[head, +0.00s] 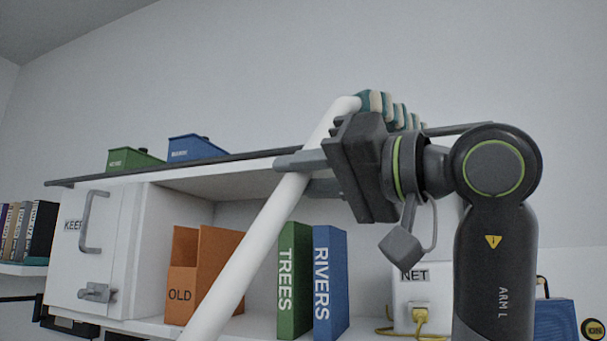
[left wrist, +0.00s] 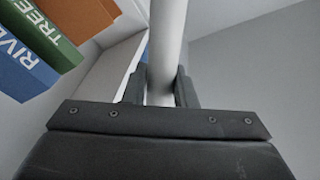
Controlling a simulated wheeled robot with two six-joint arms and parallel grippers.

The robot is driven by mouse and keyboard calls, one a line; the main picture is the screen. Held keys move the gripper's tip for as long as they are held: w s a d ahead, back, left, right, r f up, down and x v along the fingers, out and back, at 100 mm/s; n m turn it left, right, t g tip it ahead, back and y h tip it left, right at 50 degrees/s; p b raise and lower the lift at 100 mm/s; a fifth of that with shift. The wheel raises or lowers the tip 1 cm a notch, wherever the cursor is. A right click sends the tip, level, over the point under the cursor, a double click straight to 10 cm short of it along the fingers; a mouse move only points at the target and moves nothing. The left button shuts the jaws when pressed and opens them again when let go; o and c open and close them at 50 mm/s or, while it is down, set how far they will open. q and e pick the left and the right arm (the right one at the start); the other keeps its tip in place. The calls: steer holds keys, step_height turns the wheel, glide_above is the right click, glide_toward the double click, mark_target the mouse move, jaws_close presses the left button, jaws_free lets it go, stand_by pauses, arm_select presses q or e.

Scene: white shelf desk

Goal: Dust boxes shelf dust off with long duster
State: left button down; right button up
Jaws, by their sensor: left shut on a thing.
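My left gripper (head: 303,172) is shut on the white handle of the long duster (head: 240,265). The handle slants from the bottom middle up to the right, in front of the shelf. In the left wrist view the handle (left wrist: 165,45) runs between the two fingers. The duster's teal and cream striped head (head: 392,106) shows above and behind the gripper, partly hidden by it. A green box (head: 135,160) and a blue box (head: 197,149) stand on the shelf's dark-edged top (head: 235,157), left of the gripper. I cannot make out dust. My right gripper is not in view.
Below the top are an orange OLD file (head: 182,280), a green TREES book (head: 293,280), a blue RIVERS book (head: 330,280) and a white NET box (head: 410,290) with a yellow cable. A white cabinet door (head: 75,245) with a handle is at the left.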

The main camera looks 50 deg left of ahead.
arm_select(q)
steer(key=shift+f+b, duration=0.9)
steer(key=shift+f, duration=0.1)
stand_by(0.4)
